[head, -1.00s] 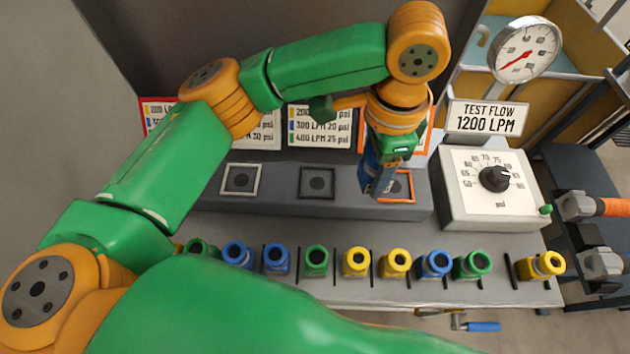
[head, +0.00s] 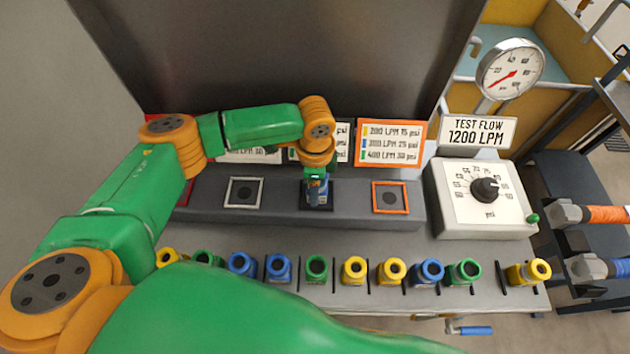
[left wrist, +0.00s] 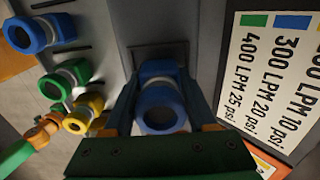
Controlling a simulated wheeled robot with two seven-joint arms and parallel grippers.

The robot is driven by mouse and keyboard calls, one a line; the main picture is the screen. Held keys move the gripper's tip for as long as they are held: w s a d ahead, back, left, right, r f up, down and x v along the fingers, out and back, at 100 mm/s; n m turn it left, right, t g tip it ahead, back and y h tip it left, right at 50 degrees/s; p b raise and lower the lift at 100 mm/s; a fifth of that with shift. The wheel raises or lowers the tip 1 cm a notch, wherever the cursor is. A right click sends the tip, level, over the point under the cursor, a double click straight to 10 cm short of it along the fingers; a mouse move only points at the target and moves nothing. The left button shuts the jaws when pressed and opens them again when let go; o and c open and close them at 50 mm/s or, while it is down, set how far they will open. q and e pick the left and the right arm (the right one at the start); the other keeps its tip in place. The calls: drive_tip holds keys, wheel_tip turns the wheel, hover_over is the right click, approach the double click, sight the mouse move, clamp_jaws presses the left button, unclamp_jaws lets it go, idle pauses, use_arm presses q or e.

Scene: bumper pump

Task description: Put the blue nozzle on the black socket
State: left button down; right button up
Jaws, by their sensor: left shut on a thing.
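My left gripper (head: 318,204) is over the middle socket on the grey ledge and is shut on a blue nozzle. In the left wrist view the blue nozzle (left wrist: 160,108) sits between the fingers, its round opening facing the camera. The black socket (head: 329,187) has a black square frame, and the gripper hides most of it. Part of its dark frame also shows behind the nozzle in the left wrist view (left wrist: 158,50). The nozzle looks roughly upright in line with the socket. I cannot tell whether it touches the socket. My right gripper is in neither current view.
A white-framed socket (head: 243,192) lies to the left and an orange-framed socket (head: 390,198) to the right, both empty. Several yellow, green and blue nozzles, such as a green one (head: 316,268), stand along the front. A dial box (head: 478,200) stands right. Sign cards back the ledge.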

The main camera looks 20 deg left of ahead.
use_arm(q)
drive_tip(key=shift+f, duration=0.15)
drive_tip(key=shift+f, duration=0.1)
drive_tip(key=shift+c, duration=1)
unclamp_jaws()
wheel_tip(320, 180, up, 11)
drive_tip(key=shift+r+b, duration=0.2)
drive_tip(key=shift+b, duration=0.75)
drive_tip(key=shift+r, duration=0.5)
